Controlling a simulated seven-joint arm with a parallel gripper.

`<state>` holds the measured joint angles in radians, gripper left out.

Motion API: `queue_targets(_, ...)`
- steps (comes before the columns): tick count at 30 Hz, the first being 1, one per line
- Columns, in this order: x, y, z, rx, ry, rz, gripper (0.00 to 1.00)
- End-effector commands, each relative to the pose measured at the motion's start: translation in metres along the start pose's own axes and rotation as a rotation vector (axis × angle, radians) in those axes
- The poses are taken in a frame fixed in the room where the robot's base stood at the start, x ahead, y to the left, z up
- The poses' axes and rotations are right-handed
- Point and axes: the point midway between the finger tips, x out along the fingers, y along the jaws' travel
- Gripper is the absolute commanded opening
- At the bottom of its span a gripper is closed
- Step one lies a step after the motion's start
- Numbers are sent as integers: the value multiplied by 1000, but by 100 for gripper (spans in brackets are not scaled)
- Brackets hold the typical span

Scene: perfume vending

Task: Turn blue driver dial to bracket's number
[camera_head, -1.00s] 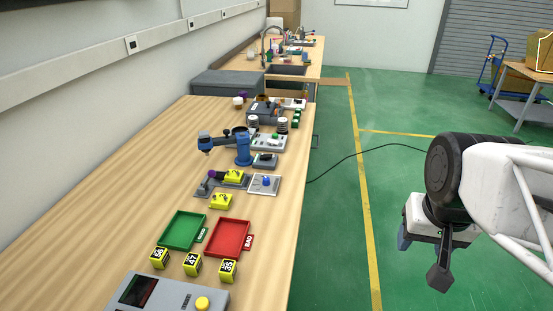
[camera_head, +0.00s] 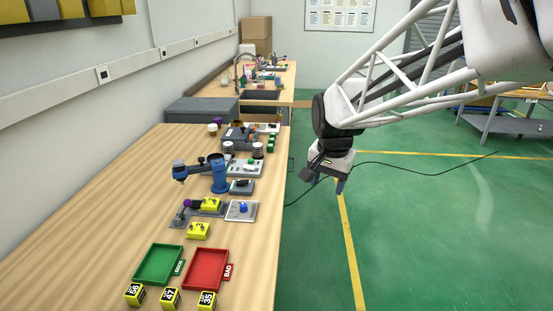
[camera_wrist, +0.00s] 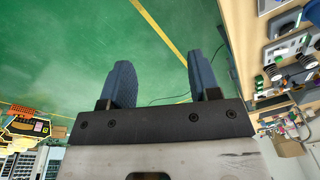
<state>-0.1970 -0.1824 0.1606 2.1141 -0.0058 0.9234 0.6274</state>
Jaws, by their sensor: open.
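The blue dial (camera_head: 243,208) sits on a light grey plate (camera_head: 233,216) near the right edge of the bench, in the head view. A yellow bracket (camera_head: 211,204) sits just left of it, and a second yellow bracket (camera_head: 198,231) lies nearer on the bench. Their numbers are too small to read. My gripper (camera_head: 325,185) is open and empty, over the floor to the right of the bench and apart from the dial. Its two blue fingers (camera_wrist: 162,85) are spread in the wrist view. The dial cannot be made out in the wrist view.
A green tray (camera_head: 137,276) and a red tray (camera_head: 190,283) stand nearer, with several yellow numbered cubes in front. A blue press-like device (camera_head: 219,178) stands beyond the dial. The left of the bench is clear, as is the floor right of it.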

Motion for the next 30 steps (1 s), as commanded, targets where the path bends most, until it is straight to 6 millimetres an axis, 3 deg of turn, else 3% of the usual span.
queue_targets(15,65,-124,-57,184,-44,26,56)
queue_targets(30,155,-245,-82,365,-75,65,56)
